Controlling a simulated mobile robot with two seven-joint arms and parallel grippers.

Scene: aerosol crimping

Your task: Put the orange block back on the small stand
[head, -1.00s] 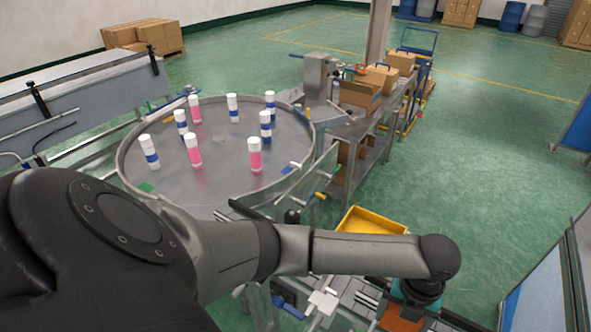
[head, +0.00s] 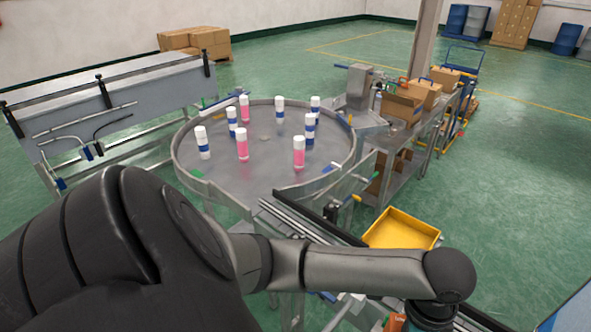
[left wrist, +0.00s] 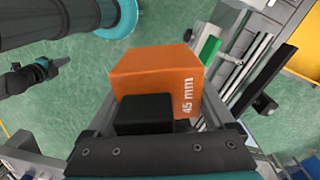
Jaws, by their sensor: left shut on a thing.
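The orange block (left wrist: 155,70), marked "45 mm", fills the middle of the left wrist view. My left gripper (left wrist: 157,100) is shut on it, with grey fingers along its sides and a black part in front of it. In the head view a sliver of the orange block (head: 396,323) shows at the bottom edge, beside my left gripper (head: 428,318), which is mostly cut off. A small dark shape with a teal band at the left of the left wrist view seems to be my right gripper (left wrist: 28,78); its jaws are unclear. I cannot pick out the small stand.
A round steel table (head: 265,165) carries several white-capped cans. A yellow tray (head: 402,229) sits right of a rail conveyor (head: 310,222). A bench with cardboard boxes (head: 403,108) stands behind.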

